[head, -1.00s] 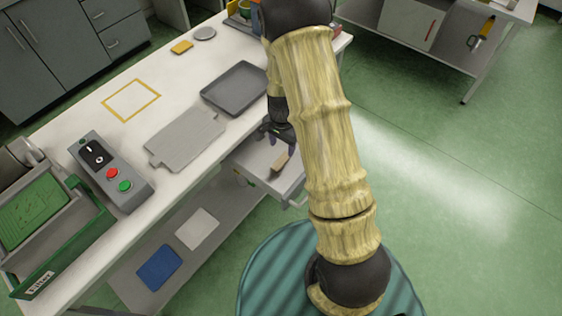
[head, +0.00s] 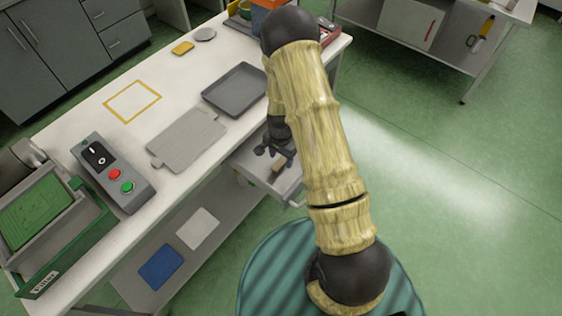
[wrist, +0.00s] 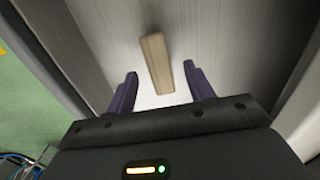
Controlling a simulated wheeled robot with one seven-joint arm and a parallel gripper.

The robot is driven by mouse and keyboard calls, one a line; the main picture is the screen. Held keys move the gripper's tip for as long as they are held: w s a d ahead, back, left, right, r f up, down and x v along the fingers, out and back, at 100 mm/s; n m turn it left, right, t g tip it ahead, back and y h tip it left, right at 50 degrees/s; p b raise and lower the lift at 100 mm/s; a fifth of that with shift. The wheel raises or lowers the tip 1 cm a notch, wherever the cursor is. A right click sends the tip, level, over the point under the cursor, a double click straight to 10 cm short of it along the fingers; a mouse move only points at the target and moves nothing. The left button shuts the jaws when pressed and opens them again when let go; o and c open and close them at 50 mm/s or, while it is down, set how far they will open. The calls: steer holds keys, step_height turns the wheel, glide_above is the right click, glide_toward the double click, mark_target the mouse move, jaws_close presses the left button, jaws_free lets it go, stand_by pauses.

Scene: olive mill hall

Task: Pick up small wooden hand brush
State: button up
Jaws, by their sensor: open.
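The small wooden hand brush shows as a light brown block (wrist: 157,63) in the wrist view, lying in the open drawer (wrist: 226,40). In the head view the brush (head: 279,166) lies in the drawer (head: 262,178) under the table's edge, partly covered by my gripper. My gripper (wrist: 161,86) is open, its two dark purple fingers on either side of the brush's near end, with nothing held. Whether the fingers are level with the brush or above it I cannot tell. In the head view my gripper (head: 272,152) is over the drawer.
The drawer walls stand close on both sides. Above is the white table with a grey tray (head: 236,90), a grey board (head: 187,138), a control box (head: 113,172) and a green filter bin (head: 60,250). Green floor lies free to the right.

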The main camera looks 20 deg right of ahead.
steer(key=shift+f, duration=0.65)
steer(key=shift+f, duration=0.25)
stand_by(0.3)
steer(key=c, duration=1.1)
